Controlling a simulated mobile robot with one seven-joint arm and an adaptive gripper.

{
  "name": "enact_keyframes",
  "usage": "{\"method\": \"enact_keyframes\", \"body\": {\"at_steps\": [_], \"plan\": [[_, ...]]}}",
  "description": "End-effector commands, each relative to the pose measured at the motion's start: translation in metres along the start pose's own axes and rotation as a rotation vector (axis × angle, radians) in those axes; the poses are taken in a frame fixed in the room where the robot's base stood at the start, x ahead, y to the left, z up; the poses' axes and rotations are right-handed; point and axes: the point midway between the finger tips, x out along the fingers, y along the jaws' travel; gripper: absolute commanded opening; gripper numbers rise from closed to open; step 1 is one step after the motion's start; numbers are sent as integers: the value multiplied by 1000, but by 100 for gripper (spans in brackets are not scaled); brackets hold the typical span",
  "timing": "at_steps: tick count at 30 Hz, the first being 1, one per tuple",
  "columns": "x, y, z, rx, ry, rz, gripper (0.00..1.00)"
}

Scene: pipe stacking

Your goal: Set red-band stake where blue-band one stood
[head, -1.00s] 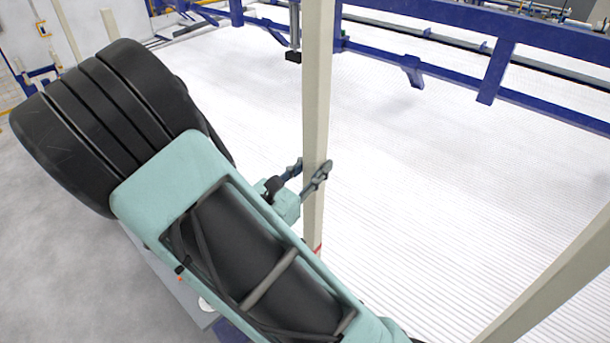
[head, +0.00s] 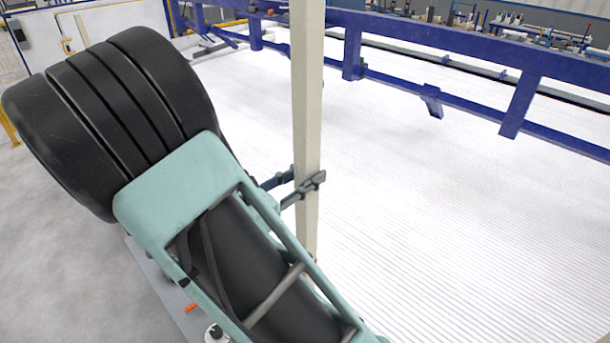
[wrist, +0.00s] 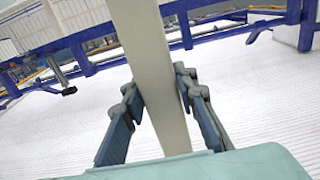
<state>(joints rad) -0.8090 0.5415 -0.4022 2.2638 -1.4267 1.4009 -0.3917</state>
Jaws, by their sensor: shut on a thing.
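The red-band stake is a tall, pale beige square post (head: 308,90), nearly upright in the head view. A sliver of its red band shows low down beside my arm. Its lower end is hidden behind my arm and its top is out of frame. My gripper (head: 305,184) is shut on it above the band. In the wrist view the stake (wrist: 148,45) runs between the two fingers of my gripper (wrist: 160,90), slightly tilted in the picture. No blue band shows in either view.
A white ribbed floor (head: 450,220) spreads wide and clear to the right. Blue steel beams (head: 440,40) with posts cross the back. A white cabinet (head: 110,35) stands at the back left. Grey floor (head: 60,260) lies at the left.

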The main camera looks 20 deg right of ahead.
Motion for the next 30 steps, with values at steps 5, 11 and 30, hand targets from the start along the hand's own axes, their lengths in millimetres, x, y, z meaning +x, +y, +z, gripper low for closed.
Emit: {"method": "enact_keyframes", "body": {"at_steps": [5, 11, 30], "plan": [[0, 0, -20, 1, -4, 0, 0], [0, 0, -47, 1, -4, 1, 0], [1, 0, -121, 0, -4, 0, 0]]}}
